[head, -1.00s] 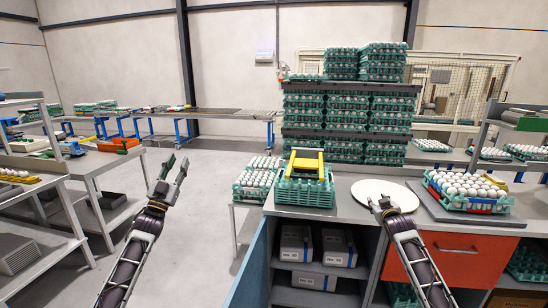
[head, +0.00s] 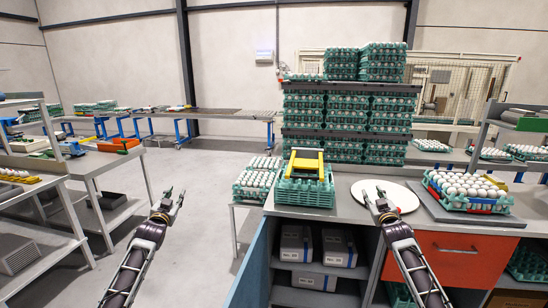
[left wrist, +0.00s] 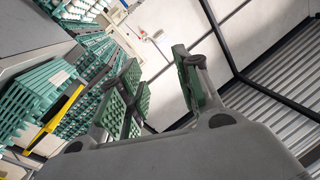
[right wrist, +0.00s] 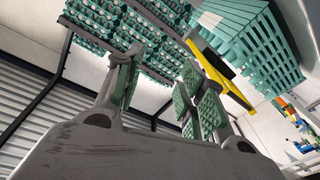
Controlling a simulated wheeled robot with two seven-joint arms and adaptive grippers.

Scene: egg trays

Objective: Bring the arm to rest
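My left gripper (head: 175,193) is raised over the open floor to the left of the counter. Its fingers stand apart with nothing between them, as the left wrist view (left wrist: 160,75) also shows. My right gripper (head: 373,191) is in front of the white round plate (head: 409,196) on the counter and hides part of its left side. I cannot tell how far above the plate it is. Its fingers are apart and empty in the right wrist view (right wrist: 165,80).
An egg-filled tray (head: 468,188) sits at right on a grey mat. Stacked egg trays (head: 350,105) rise behind. The floor (head: 200,250) at left is clear.

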